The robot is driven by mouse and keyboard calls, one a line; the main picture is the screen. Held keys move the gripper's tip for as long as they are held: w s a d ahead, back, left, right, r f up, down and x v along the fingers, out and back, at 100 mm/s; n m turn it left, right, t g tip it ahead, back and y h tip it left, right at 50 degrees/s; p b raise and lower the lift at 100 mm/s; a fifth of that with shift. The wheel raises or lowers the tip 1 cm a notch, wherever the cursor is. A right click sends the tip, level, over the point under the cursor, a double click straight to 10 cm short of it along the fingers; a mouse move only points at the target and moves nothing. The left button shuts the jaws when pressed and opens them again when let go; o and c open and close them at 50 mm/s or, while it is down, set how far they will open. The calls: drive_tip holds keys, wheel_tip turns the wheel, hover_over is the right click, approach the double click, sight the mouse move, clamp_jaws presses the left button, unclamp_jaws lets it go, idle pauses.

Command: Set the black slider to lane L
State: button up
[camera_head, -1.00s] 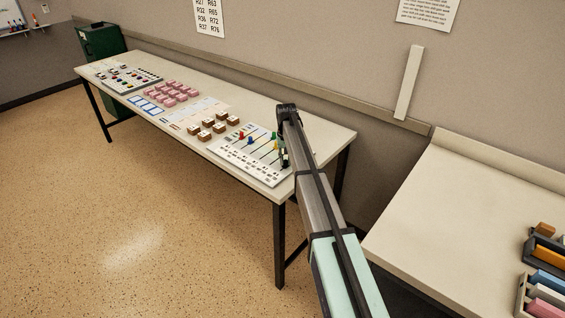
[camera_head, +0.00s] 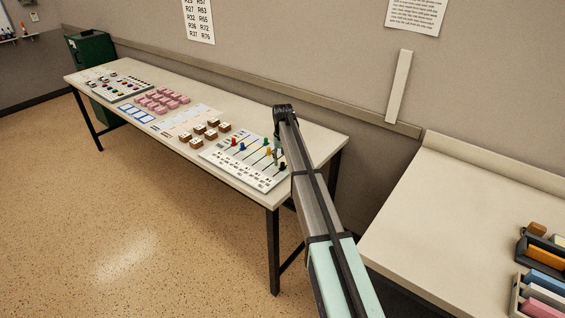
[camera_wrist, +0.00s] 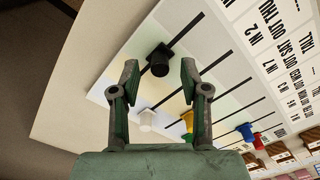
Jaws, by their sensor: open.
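The black slider (camera_wrist: 159,64) is a dark knob on a black slot line at the end of a white slider board (camera_wrist: 218,75). In the wrist view it stands between the two fingertips of my gripper (camera_wrist: 160,74), which is open with a gap on each side of the knob. I cannot tell how the fingertips' height compares with the knob. In the head view the black slider (camera_head: 282,166) shows beside my arm, at the right end of the board (camera_head: 225,167). My arm hides most of the gripper there. No lane marked L is readable.
White (camera_wrist: 146,118), yellow (camera_wrist: 187,119), green (camera_wrist: 187,137), blue (camera_wrist: 245,130) and red (camera_wrist: 259,141) sliders stand on the same board. Brown blocks (camera_head: 212,122) and pink blocks (camera_head: 162,98) lie farther left on the table. Bare tabletop (camera_head: 322,143) lies right of the board.

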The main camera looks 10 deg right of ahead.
sight(283, 163)
wheel_tip(283, 163, up, 11)
idle(0.4)
